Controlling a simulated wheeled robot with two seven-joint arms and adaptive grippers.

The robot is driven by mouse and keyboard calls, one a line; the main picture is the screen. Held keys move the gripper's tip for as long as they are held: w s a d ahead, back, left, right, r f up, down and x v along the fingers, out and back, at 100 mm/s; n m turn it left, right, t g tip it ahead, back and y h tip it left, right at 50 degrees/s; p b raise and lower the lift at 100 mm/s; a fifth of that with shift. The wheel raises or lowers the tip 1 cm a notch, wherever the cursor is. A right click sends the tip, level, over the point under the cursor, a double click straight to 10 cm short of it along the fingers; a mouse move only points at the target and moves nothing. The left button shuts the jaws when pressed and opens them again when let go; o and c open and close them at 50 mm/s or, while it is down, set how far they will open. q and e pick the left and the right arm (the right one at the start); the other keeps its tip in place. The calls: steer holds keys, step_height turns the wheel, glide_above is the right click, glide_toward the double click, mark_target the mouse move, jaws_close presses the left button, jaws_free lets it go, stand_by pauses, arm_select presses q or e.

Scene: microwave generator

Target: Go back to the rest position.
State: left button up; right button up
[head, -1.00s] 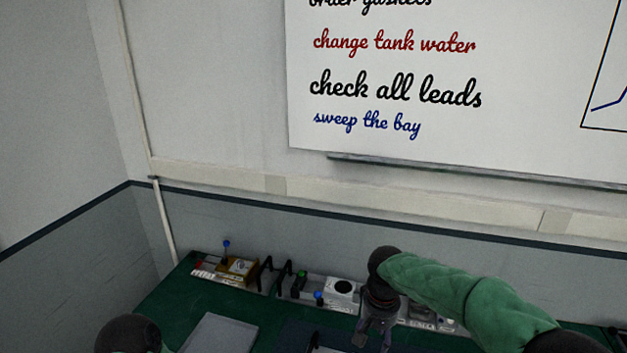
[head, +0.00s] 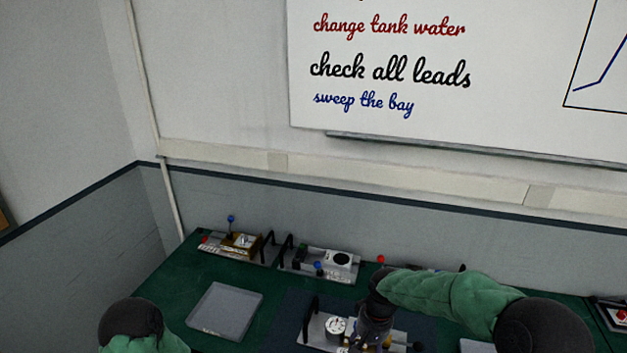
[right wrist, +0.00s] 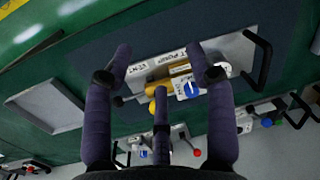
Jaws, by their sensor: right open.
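My right gripper (head: 372,340) hangs over the middle of the green bench in the head view, its tips hard to make out. In the right wrist view its purple fingers (right wrist: 158,55) are spread with nothing between them. Beyond them is a grey module (right wrist: 228,50) with a black handle, yellow parts and a blue-and-white dial. The fingers look apart from it, though the height is unclear. In the head view a module with a white gauge (head: 335,327) lies just left of the right gripper. Only part of my left arm shows, at the lower left; its gripper is out of the picture.
A grey tray (head: 226,311) lies on the bench's left part. Modules with levers and black handles stand along the back, including one with a blue-knobbed lever (head: 238,241) and one with a round black dial (head: 340,260). A dark mat (head: 285,318) covers the middle.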

steer(key=s+a+f+y, duration=0.1)
steer(key=s+f, duration=0.4)
steer(key=f, duration=0.4)
steer(key=s+a+f+y, duration=0.1)
steer(key=s+f, duration=0.4)
steer(key=f, duration=0.3)
steer(key=s+f+m, duration=0.3)
steer(key=s+f, duration=0.5)
steer(key=s, duration=0.5)
step_height(320, 180, down, 15)
steer(key=w+a+n+b, duration=0.1)
steer(key=b, duration=1.5)
steer(key=shift+a+r+t+y, duration=0.15)
steer(key=shift+a+t+y, duration=0.15)
steer(key=shift+t, duration=0.1)
steer(key=shift+w, duration=0.1)
